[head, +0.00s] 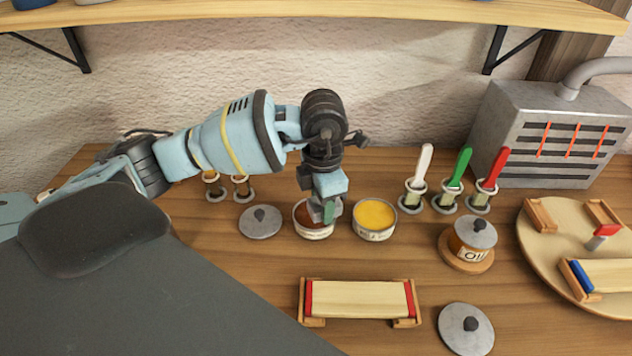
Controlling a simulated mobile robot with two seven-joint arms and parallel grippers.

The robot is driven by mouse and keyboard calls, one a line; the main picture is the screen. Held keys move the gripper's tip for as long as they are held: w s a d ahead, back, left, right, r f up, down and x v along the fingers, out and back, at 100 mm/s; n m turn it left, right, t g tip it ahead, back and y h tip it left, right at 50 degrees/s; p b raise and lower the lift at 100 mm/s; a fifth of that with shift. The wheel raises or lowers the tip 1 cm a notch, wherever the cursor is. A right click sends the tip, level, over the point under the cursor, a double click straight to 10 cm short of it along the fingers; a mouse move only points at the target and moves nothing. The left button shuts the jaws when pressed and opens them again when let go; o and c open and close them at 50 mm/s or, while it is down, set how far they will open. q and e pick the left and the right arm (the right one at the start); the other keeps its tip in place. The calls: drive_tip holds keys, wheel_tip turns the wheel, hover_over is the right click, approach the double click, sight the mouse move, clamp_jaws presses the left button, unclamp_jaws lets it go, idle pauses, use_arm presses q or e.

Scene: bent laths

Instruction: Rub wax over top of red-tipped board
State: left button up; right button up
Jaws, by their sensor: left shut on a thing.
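The red-tipped board (360,299) is pale wood with red ends and lies level across a wooden cradle (404,321) at the front middle. An open tin of yellow stuff (375,214) stands behind it. Beside it on the left is an open tin of dark brown stuff (301,222). My left gripper (328,212) points down over this brown tin and partly covers it. It is shut on a small greenish-grey thing, mostly hidden by the fingers; I cannot tell what it is or whether it touches the tin's contents. My right gripper is not in view.
Brushes with white (424,164), green (461,166) and red (496,166) handles stand in holders. A lidded jar (467,241) sits on a coaster. Loose lids (260,222) (466,328) lie flat. A round board (537,239) holds a blue-tipped lath (615,274). A grey heater (545,130) stands behind.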

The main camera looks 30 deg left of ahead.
use_arm(q)
drive_tip(key=n, duration=0.4)
drive_tip(key=shift+w+a, duration=0.35)
drive_tip(key=shift+w, duration=0.05)
drive_tip(key=w+a+n, duration=0.1)
drive_tip(key=n, duration=0.5)
drive_tip(key=w+a+n, duration=0.1)
drive_tip(key=n, duration=0.5)
drive_tip(key=w+a+n, duration=0.1)
drive_tip(key=n, duration=0.5)
drive_tip(key=shift+a+n, duration=0.1)
drive_tip(key=shift+n, duration=0.2)
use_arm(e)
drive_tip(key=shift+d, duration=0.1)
use_arm(q)
drive_tip(key=shift+f, duration=0.2)
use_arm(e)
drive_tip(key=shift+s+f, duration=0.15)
